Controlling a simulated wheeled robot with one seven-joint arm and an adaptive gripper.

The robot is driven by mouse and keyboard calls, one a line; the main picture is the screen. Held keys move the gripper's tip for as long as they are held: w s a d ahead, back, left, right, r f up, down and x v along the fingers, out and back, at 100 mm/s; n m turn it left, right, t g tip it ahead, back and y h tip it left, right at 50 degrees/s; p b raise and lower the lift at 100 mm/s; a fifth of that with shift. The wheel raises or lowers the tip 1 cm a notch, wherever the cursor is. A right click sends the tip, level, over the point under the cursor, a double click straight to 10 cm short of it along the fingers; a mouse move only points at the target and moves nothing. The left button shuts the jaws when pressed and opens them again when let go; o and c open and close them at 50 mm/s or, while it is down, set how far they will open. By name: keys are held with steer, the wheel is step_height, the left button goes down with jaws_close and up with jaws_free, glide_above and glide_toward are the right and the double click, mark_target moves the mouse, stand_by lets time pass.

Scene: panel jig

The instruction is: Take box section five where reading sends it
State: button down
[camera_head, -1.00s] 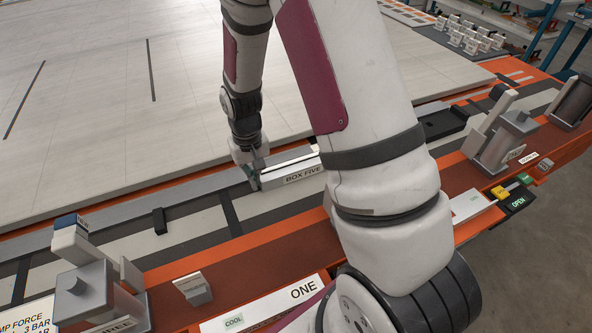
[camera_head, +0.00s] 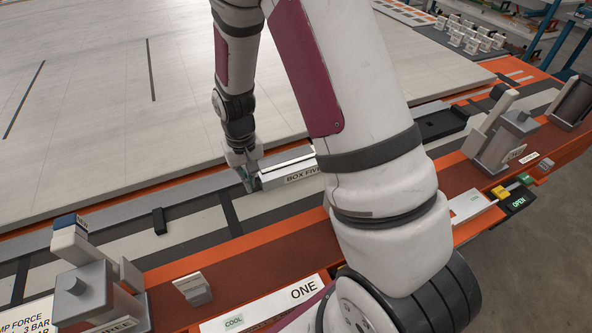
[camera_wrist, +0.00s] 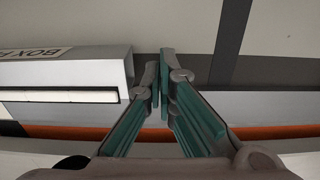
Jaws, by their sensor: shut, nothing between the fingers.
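The box section labelled BOX FIVE (camera_head: 299,171) lies along the grey and white strip of the jig beside the pale panel, partly hidden behind my arm. In the wrist view its end (camera_wrist: 90,68) shows at the left, its label upside down. My gripper (camera_head: 250,182) is at the left end of the box section. In the wrist view my gripper (camera_wrist: 160,75) has its teal fingers together with nothing between them, just beside the end of the box section. I cannot tell whether they touch it. A label ONE (camera_head: 303,292) and a tag COOL (camera_head: 234,321) sit on the front rail.
A grey clamp (camera_head: 85,290) stands at the left front and another clamp (camera_head: 507,140) at the right. A panel marked OPEN (camera_head: 518,202) has a yellow block beside it. A small black block (camera_head: 159,221) sits on the strip. The large pale panel (camera_head: 100,100) is clear.

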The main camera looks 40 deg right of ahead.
step_height(320, 180, up, 8)
steer(key=p, duration=0.4)
steer(key=shift+a, duration=0.15)
stand_by(0.5)
stand_by(0.5)
steer(key=s+r+n+t, duration=0.1)
steer(key=s+r, duration=0.3)
steer(key=r, duration=0.5)
steer(key=s+r+t, duration=0.1)
steer(key=s+r, duration=0.4)
steer(key=r, duration=0.4)
steer(key=s+r+t, duration=0.1)
steer(key=s+r, duration=0.3)
steer(key=s, duration=0.4)
steer(key=s+a+r+n+t, duration=0.1)
steer(key=s+r, duration=0.3)
steer(key=s, duration=0.3)
steer(key=shift+s+a+t, duration=0.3)
steer(key=shift+s+t, duration=0.1)
steer(key=shift+r, duration=0.1)
